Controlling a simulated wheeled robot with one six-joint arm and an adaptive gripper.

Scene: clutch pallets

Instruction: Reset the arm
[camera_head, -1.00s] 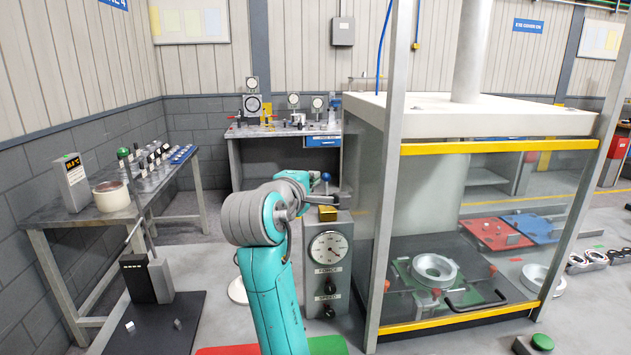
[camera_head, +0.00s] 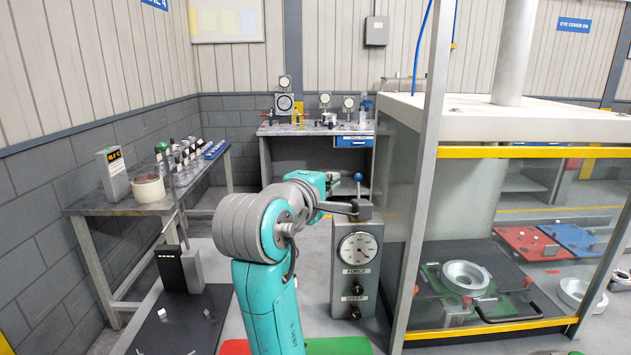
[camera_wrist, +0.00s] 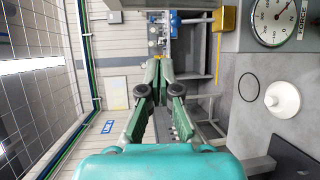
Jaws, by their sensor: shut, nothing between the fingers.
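My arm rises at the bottom middle of the head view and bends to the right. My gripper (camera_head: 352,208) is at its end, in front of the top of a grey console with a dial (camera_head: 359,248). In the wrist view my gripper's two green fingers (camera_wrist: 160,70) meet at their tips, with nothing seen between them. The console's dial face also shows at the top right of the wrist view (camera_wrist: 276,20). Whether the gripper touches the console top cannot be told.
A glass-sided enclosure (camera_head: 540,152) with yellow edge bars stands close on the right, around a round metal part (camera_head: 467,277). A workbench (camera_head: 135,207) with several small items runs along the left wall. Another bench (camera_head: 270,131) stands at the back. Open floor lies between them.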

